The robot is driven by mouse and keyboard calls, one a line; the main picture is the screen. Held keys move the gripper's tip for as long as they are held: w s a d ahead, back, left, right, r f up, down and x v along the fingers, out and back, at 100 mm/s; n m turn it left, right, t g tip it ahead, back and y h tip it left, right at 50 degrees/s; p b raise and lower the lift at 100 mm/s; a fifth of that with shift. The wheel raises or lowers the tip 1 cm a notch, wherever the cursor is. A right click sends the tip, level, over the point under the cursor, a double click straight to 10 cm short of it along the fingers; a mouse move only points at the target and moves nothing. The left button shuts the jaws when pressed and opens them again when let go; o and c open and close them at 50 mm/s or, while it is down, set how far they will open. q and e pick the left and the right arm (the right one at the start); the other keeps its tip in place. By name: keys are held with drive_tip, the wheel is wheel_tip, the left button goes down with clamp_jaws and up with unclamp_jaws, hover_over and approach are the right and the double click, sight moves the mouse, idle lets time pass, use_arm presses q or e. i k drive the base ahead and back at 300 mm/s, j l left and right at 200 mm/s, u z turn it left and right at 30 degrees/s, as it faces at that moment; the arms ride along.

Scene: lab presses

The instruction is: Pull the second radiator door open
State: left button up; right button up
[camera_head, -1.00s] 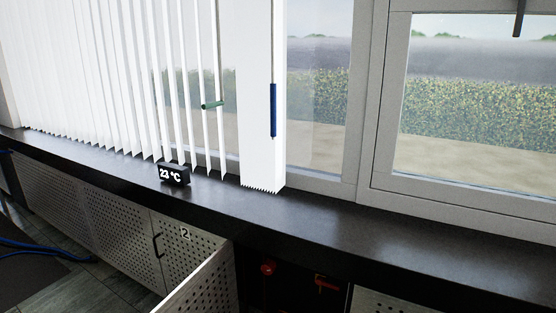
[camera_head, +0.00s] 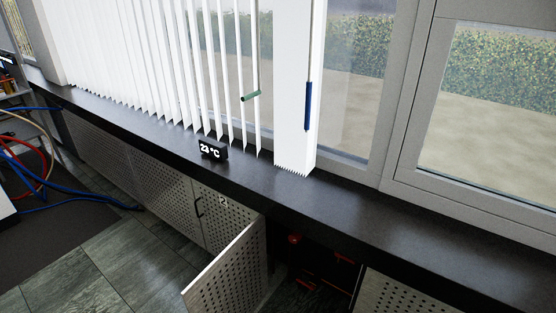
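Below the dark window sill runs a row of perforated light-grey radiator doors. The door marked 2 (camera_head: 228,222) has a dark handle (camera_head: 199,206) near its left edge; it looks closed, partly hidden by the door in front. To its right a perforated door (camera_head: 228,275) stands swung out into the room. Behind that open door is a dark recess with red valve parts (camera_head: 325,268). Neither of my grippers is in the picture.
A small display reading 23 °C (camera_head: 213,150) stands on the dark sill (camera_head: 330,205). White vertical blinds (camera_head: 150,70) hang above it. Blue and red hoses (camera_head: 60,190) lie at the left. The tiled floor (camera_head: 120,265) before the doors looks clear.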

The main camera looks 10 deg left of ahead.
sight(222, 218)
drive_tip(key=j+z, duration=0.2)
drive_tip(key=z, duration=0.4)
drive_tip(key=j+z, duration=0.25)
drive_tip(key=j, duration=0.4)
drive_tip(key=j+z, duration=0.3)
drive_tip(key=j, duration=0.3)
drive_tip(key=k+j+z, duration=0.25)
drive_tip(key=j, duration=0.4)
drive_tip(key=k+j, duration=0.1)
drive_tip(key=j, duration=0.95)
drive_tip(key=k+j, duration=0.15)
drive_tip(key=j, duration=0.35)
